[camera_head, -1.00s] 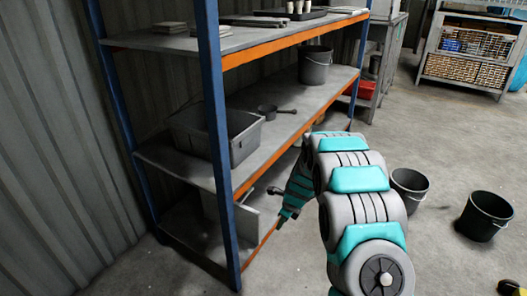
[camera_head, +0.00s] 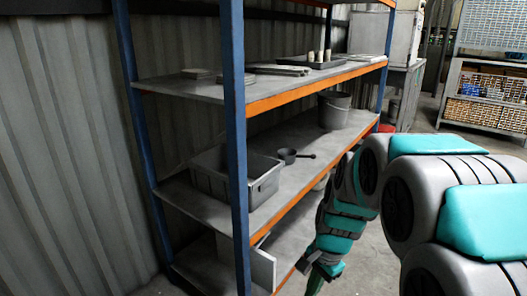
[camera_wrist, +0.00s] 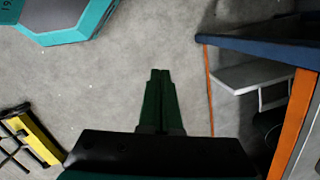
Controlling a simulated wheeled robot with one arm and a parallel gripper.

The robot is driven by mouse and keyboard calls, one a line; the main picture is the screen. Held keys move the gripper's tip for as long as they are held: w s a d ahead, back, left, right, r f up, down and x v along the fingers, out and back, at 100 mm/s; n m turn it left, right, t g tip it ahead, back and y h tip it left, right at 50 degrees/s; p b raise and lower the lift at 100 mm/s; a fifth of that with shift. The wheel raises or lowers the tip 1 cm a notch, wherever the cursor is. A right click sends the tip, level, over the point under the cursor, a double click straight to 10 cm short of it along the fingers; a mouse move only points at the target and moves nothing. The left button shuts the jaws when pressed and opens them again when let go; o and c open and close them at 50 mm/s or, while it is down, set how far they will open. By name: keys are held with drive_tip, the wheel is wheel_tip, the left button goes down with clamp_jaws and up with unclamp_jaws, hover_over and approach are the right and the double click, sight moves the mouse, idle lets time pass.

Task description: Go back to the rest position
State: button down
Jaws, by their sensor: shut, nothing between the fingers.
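My arm reaches down from the right side of the head view, grey with teal covers. My gripper (camera_head: 316,284) is near the bottom edge of that view, in front of the shelf's lower level, and partly cut off. In the wrist view my gripper (camera_wrist: 160,72) points over bare concrete floor. Its dark green fingers are together with nothing between them. The shelf's blue post (camera_wrist: 265,48) and orange beam (camera_wrist: 294,122) are to its right, apart from it.
The shelf rack (camera_head: 235,150) stands at left. It holds a grey crate (camera_head: 262,190), a pan (camera_head: 288,155) and a bucket (camera_head: 334,110). A yellow and black object (camera_wrist: 38,140) lies at left in the wrist view. The floor (camera_wrist: 110,85) ahead of the fingers is clear.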

drive_tip(key=s+d+r+n+h, duration=0.1)
drive_tip(key=s+r+n, duration=0.2)
drive_tip(key=s, duration=0.9)
drive_tip(key=s+d+r+n+g+h, duration=0.1)
drive_tip(key=s+d+r+n, duration=0.1)
drive_tip(key=s+n, duration=0.6)
drive_tip(key=s, duration=0.4)
drive_tip(key=shift+d+r+g, duration=0.3)
drive_tip(key=shift+r, duration=0.1)
drive_tip(key=c, duration=1.5)
unclamp_jaws()
drive_tip(key=shift+s, duration=0.1)
